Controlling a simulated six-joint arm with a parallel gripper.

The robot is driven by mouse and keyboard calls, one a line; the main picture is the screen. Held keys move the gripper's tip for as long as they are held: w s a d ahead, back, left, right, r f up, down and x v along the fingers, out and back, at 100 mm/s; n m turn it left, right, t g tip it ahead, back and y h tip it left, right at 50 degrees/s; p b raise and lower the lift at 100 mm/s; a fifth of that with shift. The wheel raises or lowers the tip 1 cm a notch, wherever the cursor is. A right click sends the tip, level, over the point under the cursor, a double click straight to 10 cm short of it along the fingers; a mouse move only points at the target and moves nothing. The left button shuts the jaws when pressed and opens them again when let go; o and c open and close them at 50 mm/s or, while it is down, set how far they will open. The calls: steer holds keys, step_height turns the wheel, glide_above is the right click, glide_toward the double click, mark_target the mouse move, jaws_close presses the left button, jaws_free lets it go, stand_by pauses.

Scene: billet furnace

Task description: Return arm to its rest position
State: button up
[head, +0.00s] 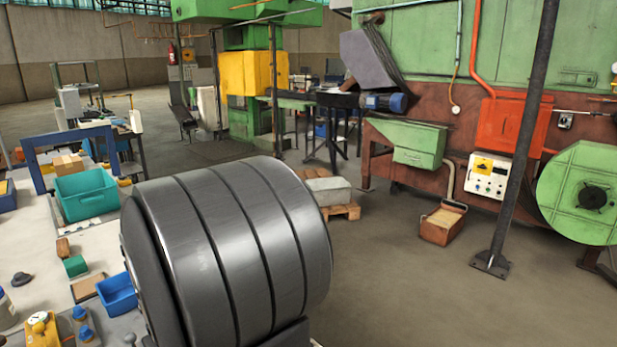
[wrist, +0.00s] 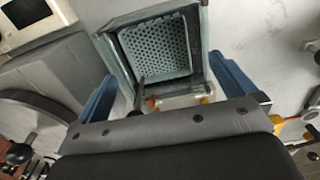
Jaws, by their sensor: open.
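My gripper (wrist: 163,68) shows in the wrist view with its two blue fingers wide apart and nothing between them. Beyond the fingers is a grey-green open box (wrist: 113,50) with a perforated floor. A gap between fingers and box cannot be judged. The head view does not show my gripper. A large dark ribbed cylinder (head: 235,250) fills the lower middle there; I cannot tell whether it is part of my arm.
The pale worktop at left holds a teal bin (head: 87,205), a blue bin (head: 117,293), a green block (head: 75,266) and a blue frame (head: 40,160). A brown box (head: 440,228) and dark post (head: 515,140) stand right.

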step_height(320, 180, up, 13)
step_height(320, 180, down, 14)
steer(key=shift+f, duration=0.1)
step_height(320, 180, up, 6)
steer(key=w+d+r, duration=0.2)
steer(key=d+r, duration=0.5)
steer(key=d, duration=0.5)
steer(key=w+d+m, duration=0.1)
steer(key=w+m, duration=0.1)
steer(key=w, duration=0.4)
steer(key=w+d+f+m, duration=0.1)
steer(key=w+m, duration=0.1)
steer(key=w, duration=0.4)
steer(key=w+d+m, duration=0.1)
steer(key=w+m, duration=0.1)
steer(key=w, duration=0.4)
steer(key=shift+w+d+f+m, duration=0.15)
steer(key=shift+d+f+m, duration=0.1)
steer(key=shift+m, duration=0.15)
steer(key=w+d+f+m, duration=0.4)
steer(key=w+d+f, duration=0.2)
steer(key=d+f, duration=0.1)
steer(key=shift+w+d+f, duration=0.15)
steer(key=shift+w+f, duration=0.15)
steer(key=shift+f, duration=0.1)
